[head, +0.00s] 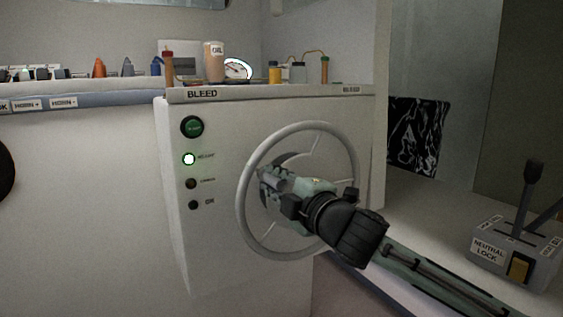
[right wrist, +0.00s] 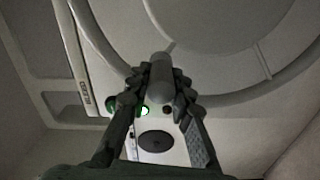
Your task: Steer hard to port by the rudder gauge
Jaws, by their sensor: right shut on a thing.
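A grey steering wheel (head: 318,124) stands on the front of the white console. My right gripper (head: 268,181) is in front of the wheel's left part and hides some of it. In the right wrist view my right gripper (right wrist: 160,92) is shut on a grey cylindrical knob (right wrist: 160,70) at the wheel's rim (right wrist: 228,98). A round white dial (head: 237,68), apparently the rudder gauge, sits on top of the console. Its needle is too small to read. My left gripper is not in view.
The console (head: 215,240) has a lit green lamp (head: 189,159) and several dark buttons left of the wheel. Bottles, including one marked OIL (head: 214,62), stand on its top. A lever box marked NEUTRAL LOCK (head: 490,250) is at the right.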

